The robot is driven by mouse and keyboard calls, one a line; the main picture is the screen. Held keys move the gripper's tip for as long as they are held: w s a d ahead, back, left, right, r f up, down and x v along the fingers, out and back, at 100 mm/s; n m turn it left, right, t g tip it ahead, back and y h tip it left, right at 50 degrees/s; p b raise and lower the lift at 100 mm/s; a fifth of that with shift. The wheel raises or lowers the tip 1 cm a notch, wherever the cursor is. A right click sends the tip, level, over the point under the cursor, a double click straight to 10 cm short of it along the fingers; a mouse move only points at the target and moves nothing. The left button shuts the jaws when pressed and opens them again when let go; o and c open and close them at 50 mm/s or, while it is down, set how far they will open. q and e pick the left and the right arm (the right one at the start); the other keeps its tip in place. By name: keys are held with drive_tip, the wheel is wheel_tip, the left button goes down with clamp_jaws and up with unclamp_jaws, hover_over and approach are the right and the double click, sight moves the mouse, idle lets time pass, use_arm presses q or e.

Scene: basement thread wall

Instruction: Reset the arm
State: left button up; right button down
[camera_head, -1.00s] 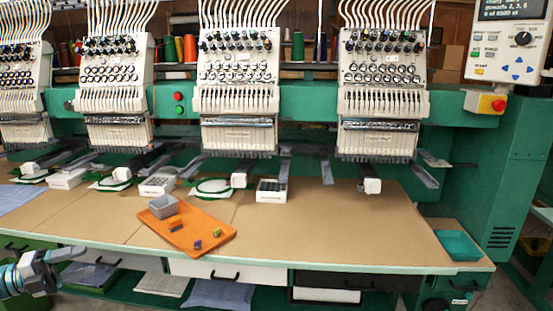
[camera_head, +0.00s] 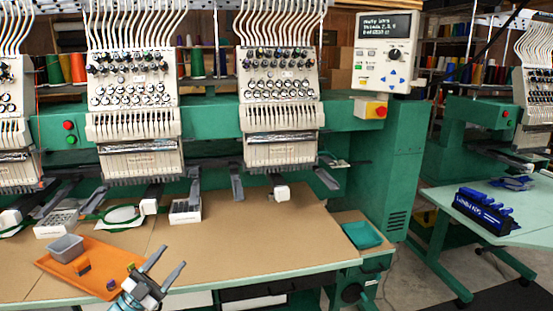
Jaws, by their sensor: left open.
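My left gripper (camera_head: 160,267) is in the lower part of the head view, over the front edge of the table. Its two grey fingers are spread and point up and to the right. I see nothing between them. A small yellow-green piece (camera_head: 131,266) shows right beside the gripper's left side; I cannot tell whether it touches. The orange tray (camera_head: 105,253) lies just left of the gripper, partly hidden by it. On the tray are a grey bin (camera_head: 66,248), an orange block (camera_head: 82,267) and a small purple piece (camera_head: 111,285). My right gripper is out of view.
Embroidery machine heads (camera_head: 133,110) stand behind the brown tabletop (camera_head: 255,235). A white box (camera_head: 185,211) sits below them. A teal tray (camera_head: 361,235) is at the right end. A second table (camera_head: 500,215) holds a blue rack (camera_head: 487,211). The tabletop right of my gripper is clear.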

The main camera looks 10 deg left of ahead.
use_arm(q)
drive_tip(key=w+d+f+n+y+p, duration=0.1)
drive_tip(key=w+d+f+n+y, duration=0.1)
drive_tip(key=d+f+n+y, duration=0.7)
drive_tip(key=s+d+f+n+g+p, duration=0.1)
drive_tip(key=s+d+f+n+g, duration=0.4)
drive_tip(key=d+f, duration=0.5)
drive_tip(key=s+d+f+n+g, duration=0.1)
drive_tip(key=s+f+g, duration=0.3)
drive_tip(key=s, duration=0.6)
drive_tip(key=s+d+f+n+g+y, duration=0.1)
drive_tip(key=s+f+g, duration=0.3)
drive_tip(key=s, duration=0.7)
drive_tip(key=s+d+f+n+g+y, duration=0.1)
drive_tip(key=s+f+g, duration=0.4)
drive_tip(key=s, duration=0.5)
drive_tip(key=shift+s+n+g, duration=0.15)
drive_tip(key=shift+n+g, duration=0.25)
drive_tip(key=shift+g, duration=0.1)
